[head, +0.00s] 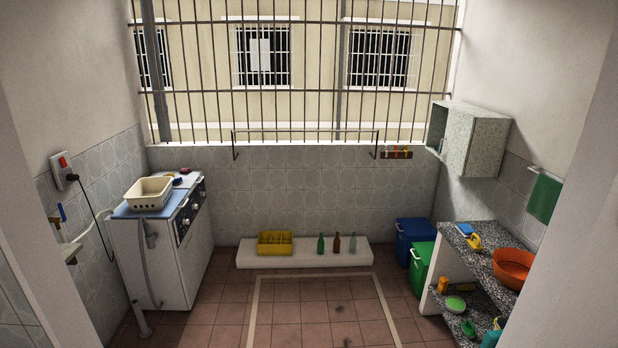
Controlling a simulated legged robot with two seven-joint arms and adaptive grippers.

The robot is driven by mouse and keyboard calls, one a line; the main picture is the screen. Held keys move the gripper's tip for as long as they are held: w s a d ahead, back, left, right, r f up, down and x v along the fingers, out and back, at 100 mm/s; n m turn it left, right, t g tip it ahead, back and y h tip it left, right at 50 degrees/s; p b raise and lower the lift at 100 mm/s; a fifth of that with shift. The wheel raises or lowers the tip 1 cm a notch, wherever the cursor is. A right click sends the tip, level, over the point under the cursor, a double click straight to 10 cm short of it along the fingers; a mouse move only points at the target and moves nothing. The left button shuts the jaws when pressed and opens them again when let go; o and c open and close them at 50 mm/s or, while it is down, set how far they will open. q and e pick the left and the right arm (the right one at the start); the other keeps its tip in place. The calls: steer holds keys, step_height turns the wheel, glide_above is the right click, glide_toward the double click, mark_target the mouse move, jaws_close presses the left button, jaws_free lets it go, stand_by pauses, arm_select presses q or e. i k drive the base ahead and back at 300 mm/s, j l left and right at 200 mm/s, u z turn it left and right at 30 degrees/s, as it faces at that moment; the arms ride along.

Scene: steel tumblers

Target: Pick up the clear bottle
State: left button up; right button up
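The clear bottle (352,244) stands upright at the right part of a low white ledge (300,261) by the back wall. It is the rightmost of three bottles in a row. A brown bottle (337,243) stands just left of it, and a green bottle (321,243) stands left of the brown one. A yellow divided crate (274,243) sits on the same ledge further left; I cannot see anything in it. Neither of my grippers shows in the head view.
Blue bin (410,235) and green bin (421,266) stand right of the ledge. A stone counter (478,254) with an orange basin (513,268) lines the right wall. A white washing machine (165,256) stands at left. The tiled floor (315,312) between is clear.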

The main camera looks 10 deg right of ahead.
mark_target(353, 243)
steer(key=i+l+z, duration=0.35)
steer(key=i, duration=0.65)
steer(key=i+z, duration=0.35)
steer(key=i, duration=0.65)
